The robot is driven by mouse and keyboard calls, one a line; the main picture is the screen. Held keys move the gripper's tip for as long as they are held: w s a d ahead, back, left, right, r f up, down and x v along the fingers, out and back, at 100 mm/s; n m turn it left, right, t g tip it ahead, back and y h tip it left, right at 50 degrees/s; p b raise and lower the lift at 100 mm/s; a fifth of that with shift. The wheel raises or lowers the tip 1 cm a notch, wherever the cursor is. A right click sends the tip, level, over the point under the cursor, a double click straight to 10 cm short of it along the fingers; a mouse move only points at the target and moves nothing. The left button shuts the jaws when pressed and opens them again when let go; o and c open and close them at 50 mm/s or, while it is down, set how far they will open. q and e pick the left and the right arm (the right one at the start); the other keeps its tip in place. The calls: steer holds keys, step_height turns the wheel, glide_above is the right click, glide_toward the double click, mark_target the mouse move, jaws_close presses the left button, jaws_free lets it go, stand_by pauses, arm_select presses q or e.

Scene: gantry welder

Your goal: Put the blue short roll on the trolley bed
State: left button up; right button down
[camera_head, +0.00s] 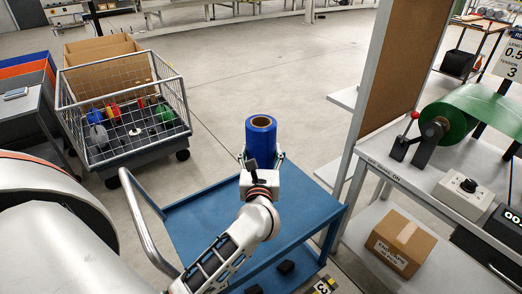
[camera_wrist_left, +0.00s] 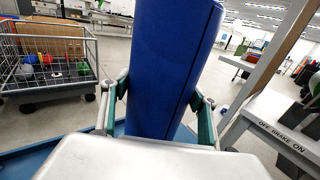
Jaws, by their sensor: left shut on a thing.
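The blue short roll (camera_head: 261,136) stands upright with its brown hollow core facing up. My left gripper (camera_head: 262,158) is shut on the blue roll, with one finger on each side. In the left wrist view the roll (camera_wrist_left: 165,65) fills the middle between the green-padded fingers. The trolley bed (camera_head: 195,222) is a flat blue surface beneath my left arm. The roll shows at the bed's far edge; its lower end is hidden behind the gripper, so I cannot tell whether it touches the bed. My right gripper is not in view.
The trolley's grey handle (camera_head: 140,220) curves up on the left. A wire cart (camera_head: 125,105) with coloured items stands behind left. A workbench with a green roll (camera_head: 470,112) and a brown panel (camera_head: 400,75) are close on the right. A cardboard box (camera_head: 400,243) sits on the lower shelf.

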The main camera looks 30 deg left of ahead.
arm_select(q)
steer(key=shift+r, duration=0.25)
steer(key=o, duration=2.1)
steer(key=shift+f, duration=0.25)
steer(key=shift+s+r, duration=0.1)
steer(key=b+v, duration=0.1)
steer(key=v, duration=1.1)
